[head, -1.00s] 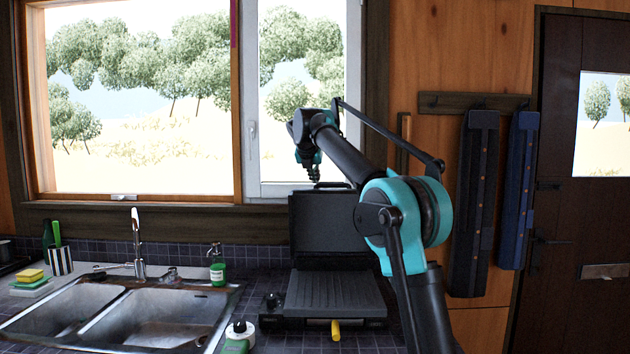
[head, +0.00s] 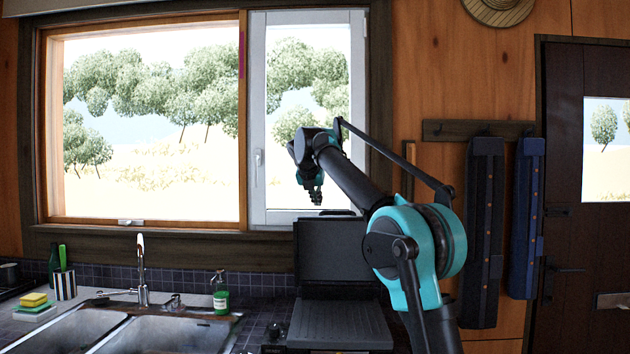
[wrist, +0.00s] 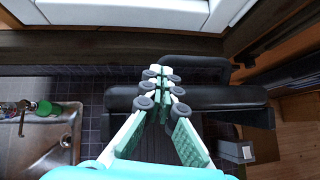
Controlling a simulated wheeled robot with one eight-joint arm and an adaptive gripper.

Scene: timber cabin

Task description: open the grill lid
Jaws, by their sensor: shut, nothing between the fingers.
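The grill (head: 340,322) stands on the tiled counter, right of the sink. Its dark lid (head: 328,248) is raised upright at the back, so the ridged lower plate shows. My arm hides part of the grill's right side. My gripper (head: 316,198) is above the lid's top edge in the head view, pointing down. In the wrist view my gripper (wrist: 160,80) has its fingertips together and empty, and the dark lid (wrist: 200,98) is below and to the right of them. I cannot tell whether the fingers touch the lid or its handle.
A double sink (head: 150,332) with a tall faucet (head: 142,268) is on the left. A green soap bottle (head: 220,294) stands between sink and grill. The window (head: 306,120) is close behind my gripper. Dark and blue hanging cases are on the right wall.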

